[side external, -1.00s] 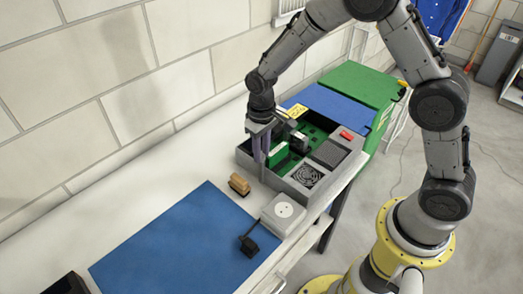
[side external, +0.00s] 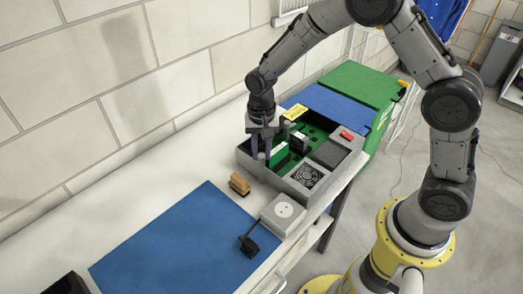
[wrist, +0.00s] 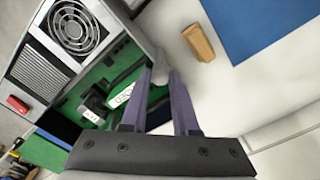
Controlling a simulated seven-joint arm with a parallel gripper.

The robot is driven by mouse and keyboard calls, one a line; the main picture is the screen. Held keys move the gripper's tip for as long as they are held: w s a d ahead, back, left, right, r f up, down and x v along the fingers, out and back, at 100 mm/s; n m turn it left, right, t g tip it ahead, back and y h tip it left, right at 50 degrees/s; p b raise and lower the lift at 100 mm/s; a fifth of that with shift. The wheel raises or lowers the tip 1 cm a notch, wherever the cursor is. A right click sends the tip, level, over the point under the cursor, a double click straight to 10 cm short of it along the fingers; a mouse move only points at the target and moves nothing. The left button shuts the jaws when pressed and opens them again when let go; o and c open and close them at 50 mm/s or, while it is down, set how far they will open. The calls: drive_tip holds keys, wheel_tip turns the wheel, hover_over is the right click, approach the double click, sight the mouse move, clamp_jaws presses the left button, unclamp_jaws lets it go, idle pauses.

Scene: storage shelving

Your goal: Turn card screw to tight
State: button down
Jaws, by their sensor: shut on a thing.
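The card's white labelled edge (wrist: 122,97) shows just left of the fingers in the wrist view.
A fan (side external: 307,177) and a red part (side external: 346,135) sit on the case. A wooden block (side external: 239,184), a white box with a round disc (side external: 283,213) and a blue mat (side external: 185,240) lie nearby. The bench along the wall is clear.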

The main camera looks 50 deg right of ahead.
sight(262, 155)
drive_tip(key=shift+r+m, duration=0.1)
drive_tip(key=shift+m, duration=0.2)
drive_tip(key=c, duration=0.7)
unclamp_jaws()
wheel_tip(262, 155, up, 14)
drive_tip(key=shift+f, duration=0.1)
